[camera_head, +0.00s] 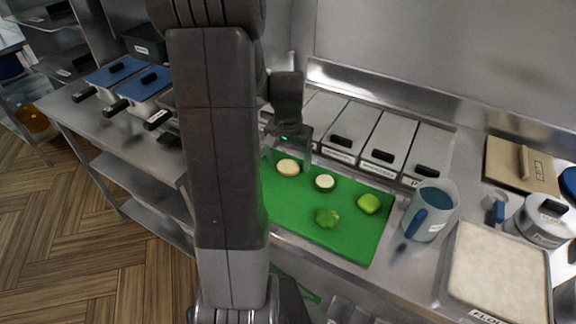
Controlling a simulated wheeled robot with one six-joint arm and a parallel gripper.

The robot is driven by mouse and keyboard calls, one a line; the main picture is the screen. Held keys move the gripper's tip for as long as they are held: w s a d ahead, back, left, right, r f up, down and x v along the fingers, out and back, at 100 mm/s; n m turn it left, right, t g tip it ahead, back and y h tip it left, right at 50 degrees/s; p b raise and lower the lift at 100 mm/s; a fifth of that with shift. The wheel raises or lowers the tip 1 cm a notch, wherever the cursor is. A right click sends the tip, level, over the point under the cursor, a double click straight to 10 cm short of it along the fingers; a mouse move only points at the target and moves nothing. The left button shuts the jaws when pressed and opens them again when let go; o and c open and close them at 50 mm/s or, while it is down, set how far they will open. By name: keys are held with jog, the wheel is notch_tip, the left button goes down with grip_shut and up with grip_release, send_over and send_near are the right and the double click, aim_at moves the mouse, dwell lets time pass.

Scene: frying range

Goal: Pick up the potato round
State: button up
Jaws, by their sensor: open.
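The potato round (288,167) looks like a pale yellow-tan disc lying flat near the back left of the green cutting board (345,236). My gripper (288,154) is open, with its fingers pointing down at the back edge of the board. I cannot tell the exact height gap. My arm hides the board's left part.
A pale round with a dark rim (325,183), a leafy green piece (327,217) and a light green piece (369,203) lie on the board. Lidded containers (385,146) stand behind. A jug (431,212) and a flour tray (497,275) stand right.

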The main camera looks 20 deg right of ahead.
jog(key=shift+s+f, duration=0.1)
jog(key=shift+f, duration=0.4)
jog(key=c, duration=0.8)
jog(key=shift+c, duration=0.2)
